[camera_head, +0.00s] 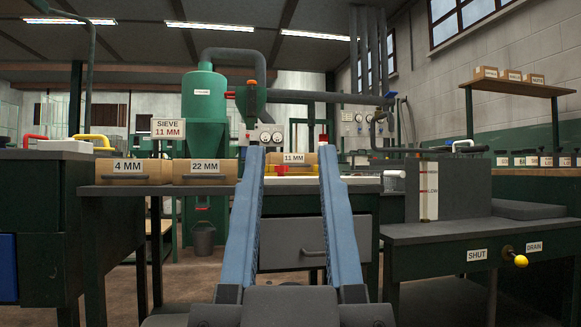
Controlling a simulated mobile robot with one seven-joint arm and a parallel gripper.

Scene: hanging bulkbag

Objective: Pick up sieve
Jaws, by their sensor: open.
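My gripper (294,152) is open, its two blue fingers pointing forward and apart. Between the fingertips in the picture is the tan sieve labelled 11 MM (276,159); the fingers cover its sides, and I cannot tell whether they touch it. A tan sieve labelled 4 MM (148,179) and one labelled 22 MM (228,179) sit side by side on the bench to the left, each with a dark handle at the front. A sign (168,128) above them reads SIEVE 11 MM.
A small red object (297,170) lies below the 11 MM sieve. A drawer (306,253) is under the bench. A dark counter (440,232) with a LOW gauge (428,190) and a yellow-knobbed valve (520,261) stands right. A green hopper (204,108) stands behind.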

